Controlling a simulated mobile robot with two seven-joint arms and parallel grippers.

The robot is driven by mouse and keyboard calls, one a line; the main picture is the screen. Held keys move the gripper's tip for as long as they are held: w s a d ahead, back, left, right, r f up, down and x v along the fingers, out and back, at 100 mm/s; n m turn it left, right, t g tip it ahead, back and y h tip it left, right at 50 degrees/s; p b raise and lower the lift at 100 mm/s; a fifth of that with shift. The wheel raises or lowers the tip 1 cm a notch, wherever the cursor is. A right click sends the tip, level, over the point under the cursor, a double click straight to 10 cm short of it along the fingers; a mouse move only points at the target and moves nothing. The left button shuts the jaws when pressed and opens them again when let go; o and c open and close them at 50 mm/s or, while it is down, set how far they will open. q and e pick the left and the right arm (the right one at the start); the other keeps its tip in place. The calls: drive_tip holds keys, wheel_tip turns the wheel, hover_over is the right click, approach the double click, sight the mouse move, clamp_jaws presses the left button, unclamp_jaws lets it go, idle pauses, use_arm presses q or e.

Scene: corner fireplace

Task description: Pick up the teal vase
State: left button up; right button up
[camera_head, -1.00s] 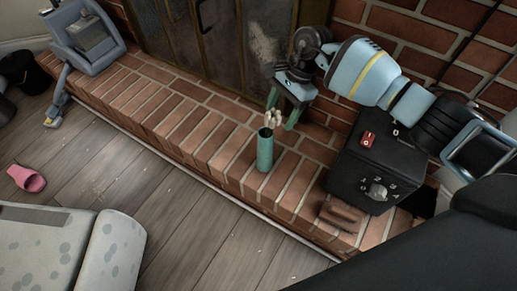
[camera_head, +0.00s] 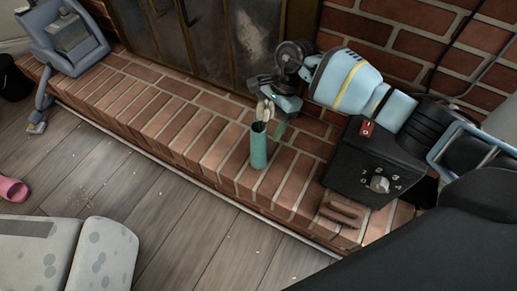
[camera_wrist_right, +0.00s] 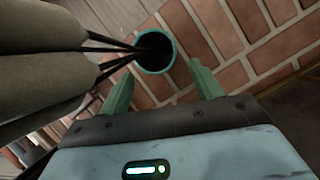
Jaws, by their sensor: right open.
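The teal vase (camera_head: 259,150) stands upright on the brick hearth in the head view, with several pale, thick-headed stems (camera_head: 264,110) rising from it. My right gripper (camera_head: 270,122) is open, close behind and above the vase, partly hidden by the stems and vase. In the right wrist view, the vase's round dark mouth and teal rim (camera_wrist_right: 172,60) show just beyond and between the two teal fingertips of my right gripper (camera_wrist_right: 161,86). The fingers appear apart from the vase. The large grey-beige stem heads (camera_wrist_right: 40,75) fill the left side there. My left gripper is out of view.
A black box (camera_head: 345,182) with a dial and red switch stands right of the vase, beneath my right arm. A brown object (camera_head: 340,214) lies near the hearth edge (camera_head: 215,190). Metal doors (camera_head: 190,35) stand behind.

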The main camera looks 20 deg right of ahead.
sight(261, 136)
drive_tip(key=x, duration=0.2)
drive_tip(key=b+x, duration=0.1)
drive_tip(key=x, duration=0.1)
drive_tip(key=shift+a+f+b, duration=0.25)
drive_tip(key=shift+a+b, duration=0.05)
drive_tip(key=shift+a, duration=0.2)
drive_tip(key=shift+w, duration=0.1)
clamp_jaws()
